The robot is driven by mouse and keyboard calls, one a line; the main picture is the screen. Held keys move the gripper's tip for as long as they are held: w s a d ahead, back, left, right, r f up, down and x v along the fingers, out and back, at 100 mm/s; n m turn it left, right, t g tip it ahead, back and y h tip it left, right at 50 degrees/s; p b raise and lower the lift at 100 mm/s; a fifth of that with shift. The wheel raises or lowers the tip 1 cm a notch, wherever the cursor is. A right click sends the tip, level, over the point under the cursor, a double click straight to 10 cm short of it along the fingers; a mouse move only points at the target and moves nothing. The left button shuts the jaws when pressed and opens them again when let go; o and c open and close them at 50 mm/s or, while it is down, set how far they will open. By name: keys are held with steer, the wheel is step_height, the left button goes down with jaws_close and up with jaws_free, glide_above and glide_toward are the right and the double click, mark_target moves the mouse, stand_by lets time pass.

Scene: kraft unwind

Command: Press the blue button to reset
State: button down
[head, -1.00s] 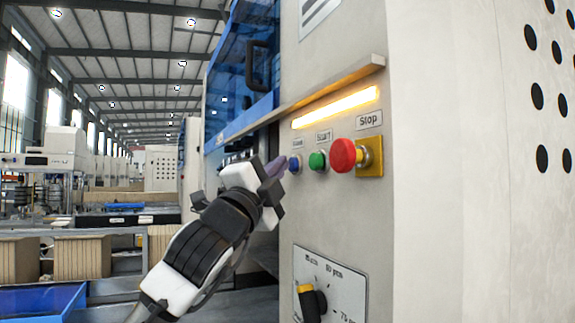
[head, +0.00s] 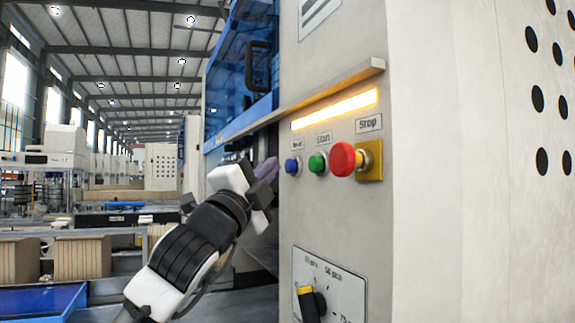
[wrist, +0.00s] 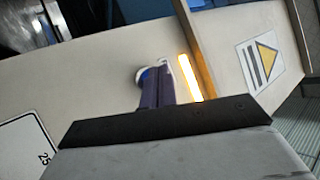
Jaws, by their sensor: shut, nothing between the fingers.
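The blue button (head: 292,166) is the leftmost of three on the machine's beige panel, with a small label above it. My gripper (head: 270,168) is shut and empty, its purplish fingertips just left of the button in the head view, with a small gap in the picture. In the wrist view, my shut fingers (wrist: 157,88) point at the panel, and a bit of the blue button (wrist: 145,73) with a pale ring shows beside their tips. The fingers hide the rest of it. I cannot tell the exact depth between tips and button.
A green Start button (head: 317,163) and a large red Stop button (head: 342,159) on a yellow base sit just right. A glowing light strip (head: 335,108) under a ledge is above. A rotary knob (head: 312,302) is below.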

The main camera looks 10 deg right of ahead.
steer(key=a, duration=0.1)
steer(key=s+a+p, duration=0.1)
steer(key=a, duration=0.1)
steer(key=a+p, duration=0.1)
steer(key=shift+s+a, duration=0.25)
steer(key=shift+a, duration=0.15)
stand_by(0.7)
